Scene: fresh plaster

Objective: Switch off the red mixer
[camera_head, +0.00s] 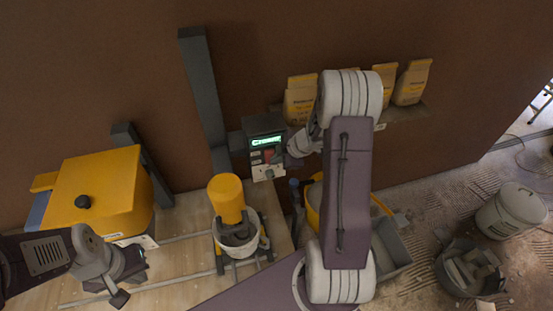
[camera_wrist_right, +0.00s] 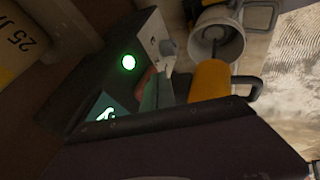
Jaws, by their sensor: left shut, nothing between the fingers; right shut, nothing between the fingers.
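I see no clearly red mixer; the machines in view are yellow. A dark control box (camera_head: 264,126) on the wall has a lit green display, and in the right wrist view the box (camera_wrist_right: 92,72) shows a glowing green round light (camera_wrist_right: 128,62). A reddish part (camera_wrist_right: 146,77) on its face is partly hidden by my fingers. My right gripper (camera_head: 279,157) is shut and empty, close in front of the panel; contact cannot be told. Its fingers show in the right wrist view (camera_wrist_right: 160,82). My left gripper (camera_head: 120,297) is shut and empty at lower left.
A yellow mixer motor (camera_head: 226,198) stands over a grey bucket (camera_head: 238,240) below the box. A yellow machine (camera_head: 105,190) is at left. Yellow bags (camera_head: 411,82) sit on a wall shelf. A white bucket (camera_head: 512,212) and a rubble tub (camera_head: 468,268) stand at right.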

